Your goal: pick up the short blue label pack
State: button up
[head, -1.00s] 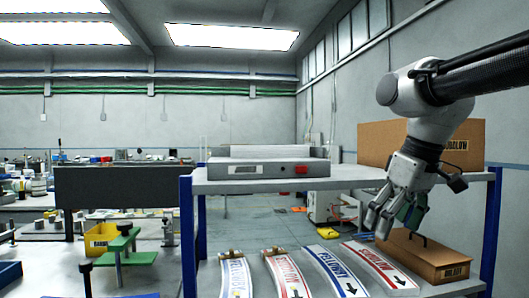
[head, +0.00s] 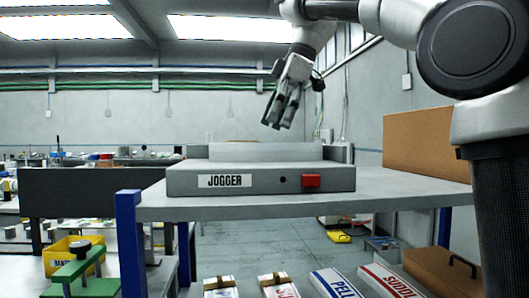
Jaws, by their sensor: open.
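Two packs with blue marks lie in the row at the bottom edge of the head view. One is a white pack with a brown band (head: 222,291), at the left end. The other is a blue-and-white pack with large letters (head: 338,284), third from the left. Both are cut off by the frame, so I cannot tell which is shorter. My gripper (head: 277,123) is open and empty, pointing down in the air above the grey jogger (head: 330,181), well above and apart from the packs.
A red-marked banded pack (head: 279,290) and a red-lettered pack (head: 390,281) lie in the same row. A grey shelf (head: 410,190) carries the jogger and a cardboard box (head: 425,145). A brown box with a handle (head: 440,271) sits lower right. A yellow bin (head: 62,262) stands left.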

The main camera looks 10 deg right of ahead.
aim_at(266, 151)
jog(key=x, duration=0.6)
jog(key=c, duration=1.4)
